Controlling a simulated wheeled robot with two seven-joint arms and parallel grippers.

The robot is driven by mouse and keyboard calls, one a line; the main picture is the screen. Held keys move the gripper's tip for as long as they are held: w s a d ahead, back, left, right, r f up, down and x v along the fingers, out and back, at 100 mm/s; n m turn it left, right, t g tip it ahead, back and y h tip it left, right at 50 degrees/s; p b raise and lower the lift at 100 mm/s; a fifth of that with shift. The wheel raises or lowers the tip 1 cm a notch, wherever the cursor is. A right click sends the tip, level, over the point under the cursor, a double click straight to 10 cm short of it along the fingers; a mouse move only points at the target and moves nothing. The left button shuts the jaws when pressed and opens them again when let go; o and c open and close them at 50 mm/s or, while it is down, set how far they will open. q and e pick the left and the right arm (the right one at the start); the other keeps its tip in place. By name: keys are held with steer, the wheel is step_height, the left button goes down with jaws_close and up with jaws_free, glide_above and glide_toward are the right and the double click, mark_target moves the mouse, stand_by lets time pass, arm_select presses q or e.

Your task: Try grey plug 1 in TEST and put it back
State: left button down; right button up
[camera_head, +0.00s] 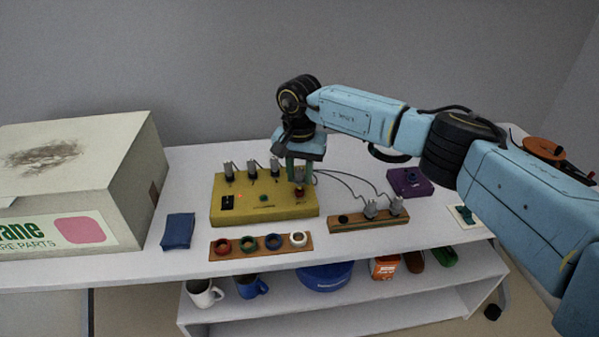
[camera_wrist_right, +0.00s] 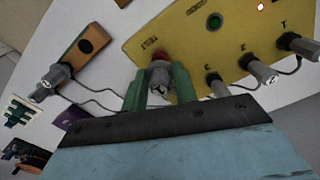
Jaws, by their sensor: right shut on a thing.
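My right gripper (camera_head: 301,172) reaches down over the right end of the yellow box (camera_head: 240,210). Its green fingers (camera_wrist_right: 160,90) are shut on a grey plug (camera_wrist_right: 159,76). The plug stands at the red-ringed TEST socket (camera_head: 300,191), which also shows in the right wrist view (camera_wrist_right: 159,57); I cannot tell how deep it sits. Its number is not readable. A wooden rack (camera_head: 350,226) in front right has an empty dark hole (camera_head: 343,218) and two grey plugs (camera_head: 371,208) (camera_head: 396,204) with cables. My left gripper is not in view.
Several grey plugs (camera_head: 252,169) stand along the box's back edge. The box has a green round part (camera_head: 263,198) and a black switch (camera_head: 227,202). A ring board (camera_head: 223,254), blue cloth (camera_head: 178,232), purple box (camera_head: 409,182) and large carton (camera_head: 130,185) are nearby. Cables run behind the rack.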

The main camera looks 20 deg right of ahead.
mark_target(299, 169)
steer(key=shift+f+b, duration=0.65)
steer(key=shift+f, duration=0.3)
stand_by(0.6)
steer(key=o, duration=1.1)
steer(key=shift+c, duration=0.2)
steer(key=shift+r, duration=0.2)
steer(key=shift+r+p, duration=2.5)
steer(key=shift+r, duration=1.15)
